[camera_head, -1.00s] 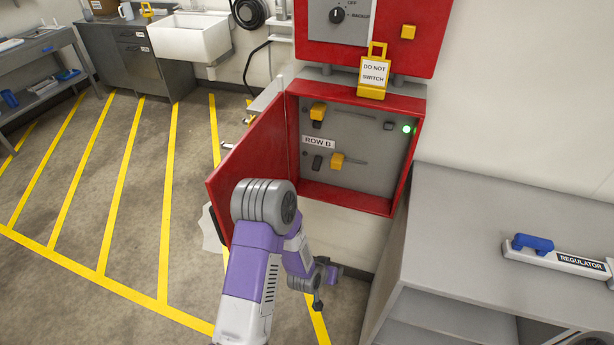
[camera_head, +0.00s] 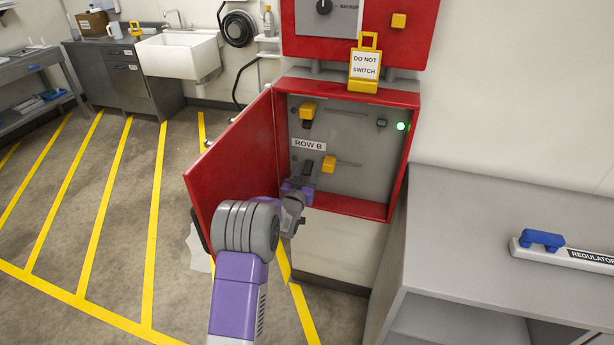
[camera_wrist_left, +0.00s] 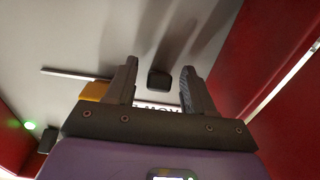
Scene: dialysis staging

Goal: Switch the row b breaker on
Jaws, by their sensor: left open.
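The open red breaker box (camera_head: 348,208) has a grey back panel with a ROW B label (camera_head: 309,145). Below the label is a dark switch block (camera_head: 308,167), with a yellow block (camera_head: 329,164) on a slotted rail to its right. My left gripper (camera_head: 302,182) is at the box's lower left, in front of the panel just below the dark block. The left wrist view is upside down. There the left gripper (camera_wrist_left: 159,72) is open, and the dark block (camera_wrist_left: 159,80) appears between its fingers, with no visible contact. The yellow block (camera_wrist_left: 95,92) is partly hidden behind one finger.
The red door (camera_head: 232,165) stands open at left, close to my arm. An upper row has another yellow block (camera_head: 307,110). A green lamp (camera_head: 401,126) glows at right. A DO NOT SWITCH tag (camera_head: 365,68) hangs above. A grey cabinet (camera_head: 480,230) stands right.

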